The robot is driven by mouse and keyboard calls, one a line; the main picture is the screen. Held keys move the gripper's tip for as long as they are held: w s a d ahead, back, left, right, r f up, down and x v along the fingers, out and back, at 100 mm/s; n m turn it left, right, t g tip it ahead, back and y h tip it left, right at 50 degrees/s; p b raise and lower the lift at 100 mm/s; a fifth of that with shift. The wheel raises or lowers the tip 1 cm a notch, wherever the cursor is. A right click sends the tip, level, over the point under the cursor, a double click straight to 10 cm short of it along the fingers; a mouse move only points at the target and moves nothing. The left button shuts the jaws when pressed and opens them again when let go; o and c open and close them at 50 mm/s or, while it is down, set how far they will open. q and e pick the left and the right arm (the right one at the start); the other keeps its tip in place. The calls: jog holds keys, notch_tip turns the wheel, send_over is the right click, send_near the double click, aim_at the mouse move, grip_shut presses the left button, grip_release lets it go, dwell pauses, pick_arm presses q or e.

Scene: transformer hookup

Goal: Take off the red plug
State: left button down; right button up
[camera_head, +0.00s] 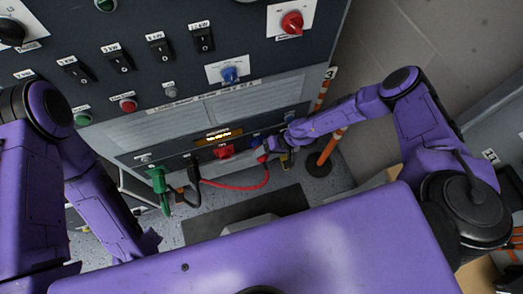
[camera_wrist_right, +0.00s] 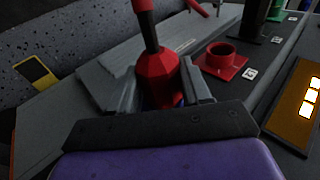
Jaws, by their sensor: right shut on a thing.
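The red plug (camera_wrist_right: 158,78) is between the two fingers of my right gripper (camera_wrist_right: 160,98) in the right wrist view, and the gripper is shut on it. Its dark stem and cable rise from the top. The red socket (camera_wrist_right: 221,55) stands empty beside it on the panel, apart from the plug. In the head view my right gripper (camera_head: 276,146) is at the lower panel, right of the red socket (camera_head: 224,151), with the red plug (camera_head: 262,157) at its tip. My left arm shows at the left, but its gripper is hidden.
The red cable (camera_head: 236,188) hangs in a loop below the panel. A green plug (camera_head: 157,181) and a black plug (camera_head: 193,172) are at the left. An orange-striped post (camera_head: 329,147) stands right of the cabinet. A dark mat (camera_head: 270,206) lies on the floor.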

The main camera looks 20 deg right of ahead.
jog(key=shift+s+a+r+h+p, duration=0.15)
jog(key=shift+h+p, duration=0.15)
jog(key=shift+p, duration=0.2)
jog(key=o, duration=0.4)
jog(key=shift+f, duration=0.2)
jog(key=c, duration=0.7)
jog(key=shift+s, duration=0.75)
jog(key=shift+s, duration=0.55)
jog(key=shift+s, duration=0.35)
jog(key=shift+s+d, duration=0.15)
jog(key=shift+s, duration=1.15)
jog(key=shift+s+d, duration=0.1)
jog(key=shift+s, duration=1.15)
